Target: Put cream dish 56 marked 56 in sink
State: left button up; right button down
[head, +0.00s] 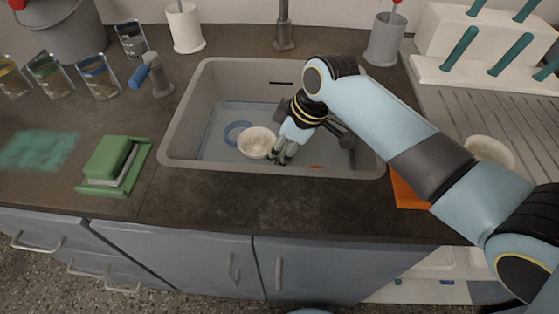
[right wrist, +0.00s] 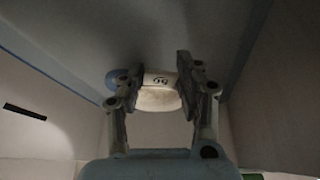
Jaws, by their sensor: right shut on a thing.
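The cream dish (head: 257,142) is a small round bowl, held inside the grey sink (head: 172,150) left of my right gripper (head: 281,151). In the right wrist view the dish (right wrist: 159,98) sits between both fingers of the gripper (right wrist: 155,76), which is shut on it. A dark two-digit mark shows on its side, seemingly upside down and hard to read. The dish is below the rim level; whether it touches the sink floor I cannot tell. My left gripper is not in view.
A blue ring-shaped thing (head: 236,133) lies in the sink behind the dish. Another cream dish (head: 490,152) is on the drainboard at right, partly behind my arm. A tap (head: 284,30) stands behind the sink. A green sponge (head: 108,158) lies left of it.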

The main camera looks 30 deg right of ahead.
jog(key=shift+f+b, duration=0.45)
jog(key=shift+f, duration=1.85)
jog(key=shift+f, duration=0.15)
jog(key=c, duration=0.9)
grip_release()
jog(key=p+v, duration=0.3)
jog(key=v, duration=0.9)
jog(key=shift+r, duration=0.3)
